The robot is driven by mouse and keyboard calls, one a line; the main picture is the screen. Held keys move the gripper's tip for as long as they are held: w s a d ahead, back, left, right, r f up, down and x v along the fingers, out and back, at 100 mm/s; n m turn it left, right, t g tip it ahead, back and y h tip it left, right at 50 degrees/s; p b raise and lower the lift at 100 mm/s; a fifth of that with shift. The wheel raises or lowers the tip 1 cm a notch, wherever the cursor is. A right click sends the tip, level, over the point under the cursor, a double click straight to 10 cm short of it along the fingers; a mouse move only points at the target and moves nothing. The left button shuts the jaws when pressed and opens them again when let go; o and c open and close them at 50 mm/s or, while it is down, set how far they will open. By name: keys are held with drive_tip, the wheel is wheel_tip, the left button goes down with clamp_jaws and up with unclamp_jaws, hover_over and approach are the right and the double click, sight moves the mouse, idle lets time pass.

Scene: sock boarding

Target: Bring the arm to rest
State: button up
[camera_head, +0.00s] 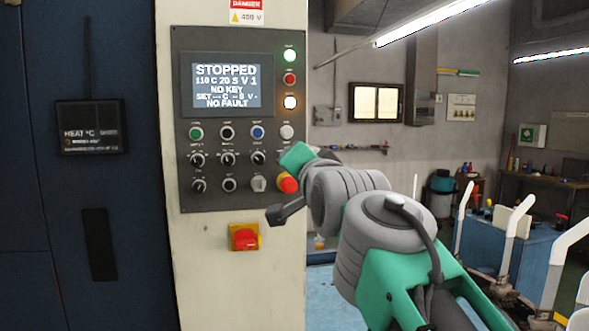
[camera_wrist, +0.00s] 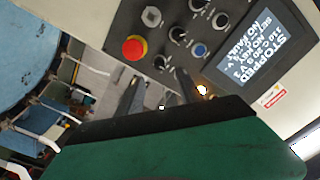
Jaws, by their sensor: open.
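My gripper (camera_head: 284,209) is in front of the lower right part of the control panel (camera_head: 217,118) in the head view, at the end of my bent arm. In the wrist view, the two dark fingers of my gripper (camera_wrist: 158,92) stand apart with nothing between them. The panel's screen (camera_head: 226,86) reads STOPPED, NO KEY and NO FAULT. The red emergency button (camera_head: 287,183) is close beside my gripper in the head view; it also shows in the wrist view (camera_wrist: 134,48). I cannot tell whether my gripper touches the panel.
A red switch on a yellow plate (camera_head: 244,237) sits below the panel. A dark blue cabinet (camera_head: 80,230) stands at the left. White upright forms (camera_head: 515,232) stand on a blue machine at the right. Blue floor shows between the panel column and that machine.

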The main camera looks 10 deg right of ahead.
drive_tip(key=shift+s, duration=0.35)
